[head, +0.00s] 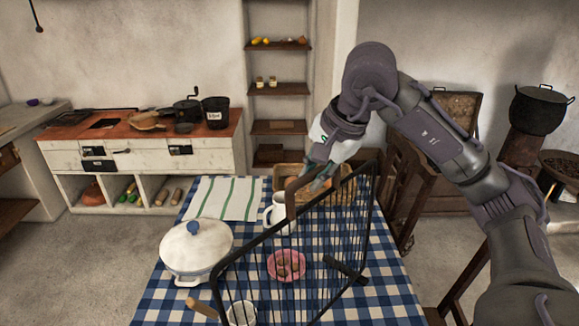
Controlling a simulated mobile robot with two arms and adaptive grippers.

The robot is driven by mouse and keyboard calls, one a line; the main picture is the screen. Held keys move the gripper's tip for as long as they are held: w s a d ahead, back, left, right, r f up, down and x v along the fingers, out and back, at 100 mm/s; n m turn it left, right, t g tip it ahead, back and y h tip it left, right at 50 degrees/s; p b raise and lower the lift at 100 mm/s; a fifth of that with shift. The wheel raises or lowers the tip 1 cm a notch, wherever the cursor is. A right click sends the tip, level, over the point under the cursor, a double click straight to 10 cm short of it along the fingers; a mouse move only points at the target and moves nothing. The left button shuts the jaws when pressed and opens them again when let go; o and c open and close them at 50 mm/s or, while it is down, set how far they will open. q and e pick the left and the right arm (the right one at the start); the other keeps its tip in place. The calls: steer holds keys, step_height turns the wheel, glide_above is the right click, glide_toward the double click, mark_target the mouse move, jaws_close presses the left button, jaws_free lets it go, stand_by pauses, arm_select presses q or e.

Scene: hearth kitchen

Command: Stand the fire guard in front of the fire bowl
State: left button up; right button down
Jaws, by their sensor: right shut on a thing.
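Whether the guard touches the table I cannot tell. A dark round bowl (560,164) at the right edge, partly cut off, may be the fire bowl. My left gripper is not in view.
The table has a blue checked cloth (165,293), with a white lidded pot (195,248), a white jug (279,214), a pink bowl (287,265) and a striped towel (223,198). A black pot (539,110) stands back right. Floor (90,265) is clear at left.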

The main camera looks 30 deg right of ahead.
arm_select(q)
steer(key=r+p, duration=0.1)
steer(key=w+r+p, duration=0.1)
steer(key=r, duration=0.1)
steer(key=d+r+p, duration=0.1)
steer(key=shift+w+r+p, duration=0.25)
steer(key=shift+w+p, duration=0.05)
arm_select(e)
steer(key=w+a+f, duration=0.1)
steer(key=w+f, duration=0.2)
steer(key=w, duration=0.2)
steer(key=shift+w+a+f, duration=0.15)
steer(key=shift+w+a, duration=0.1)
steer(key=c, duration=1.4)
jaws_free()
steer(key=shift+f, duration=0.15)
steer(key=shift+c, duration=0.2)
steer(key=o, duration=0.3)
steer(key=shift+w, duration=0.25)
steer(key=b+v, duration=0.2)
steer(key=v, duration=0.9)
steer(key=shift+s+a, duration=0.1)
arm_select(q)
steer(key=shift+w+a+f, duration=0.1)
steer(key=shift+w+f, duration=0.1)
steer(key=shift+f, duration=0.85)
arm_select(e)
steer(key=shift+o, duration=0.7)
steer(key=shift+s+r, duration=0.2)
steer(key=shift+r, duration=0.35)
